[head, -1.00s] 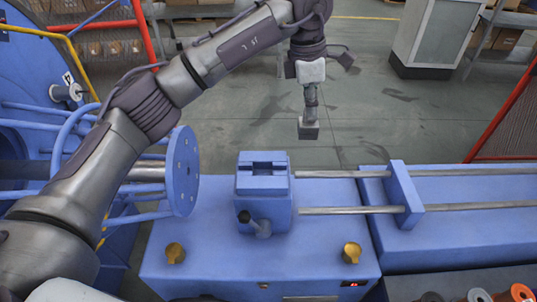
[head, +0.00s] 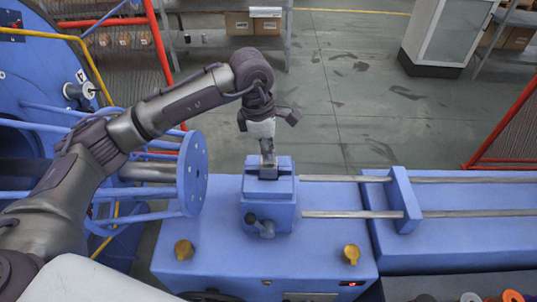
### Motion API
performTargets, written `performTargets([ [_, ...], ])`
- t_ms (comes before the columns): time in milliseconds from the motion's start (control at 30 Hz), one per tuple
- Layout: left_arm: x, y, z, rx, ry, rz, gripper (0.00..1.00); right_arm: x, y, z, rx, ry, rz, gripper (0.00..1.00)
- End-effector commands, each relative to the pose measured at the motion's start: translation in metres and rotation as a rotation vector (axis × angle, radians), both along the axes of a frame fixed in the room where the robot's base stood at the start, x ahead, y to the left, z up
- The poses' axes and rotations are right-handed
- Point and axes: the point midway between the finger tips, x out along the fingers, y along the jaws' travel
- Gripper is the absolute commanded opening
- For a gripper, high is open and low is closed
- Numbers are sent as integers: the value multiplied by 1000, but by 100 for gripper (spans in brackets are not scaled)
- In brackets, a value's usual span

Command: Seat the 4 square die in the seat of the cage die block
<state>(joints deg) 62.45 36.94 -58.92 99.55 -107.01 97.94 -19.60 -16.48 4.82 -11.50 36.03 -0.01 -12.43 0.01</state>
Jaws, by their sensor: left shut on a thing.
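The blue cage die block (head: 268,207) stands on the blue machine bed, with a dark-knobbed handle on its front. My left gripper (head: 267,158) points down over the block's top and is shut on the small grey square die (head: 268,173). The die is at the seat in the block's top. I cannot tell whether it is in the seat or just above it, as the gripper and die cover the slot. My right gripper is not in view.
A blue round flange (head: 192,174) stands left of the block. Two steel rods (head: 340,179) run right from it through a blue upright plate (head: 405,200). Brass knobs (head: 184,250) sit on the bed's front. Several spools (head: 512,296) are at the lower right.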

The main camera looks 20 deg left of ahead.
Motion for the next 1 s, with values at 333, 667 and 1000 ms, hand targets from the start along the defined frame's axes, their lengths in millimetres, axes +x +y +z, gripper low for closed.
performTargets([
  [333, 1, 0, -29, 0, -2, 0, 0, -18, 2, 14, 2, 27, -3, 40],
  [667, 0, 0, -32, 2, 2, 0, 19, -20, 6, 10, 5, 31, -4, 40],
  [1000, 0, 0, -32, 2, 2, 0, 37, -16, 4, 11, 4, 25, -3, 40],
])
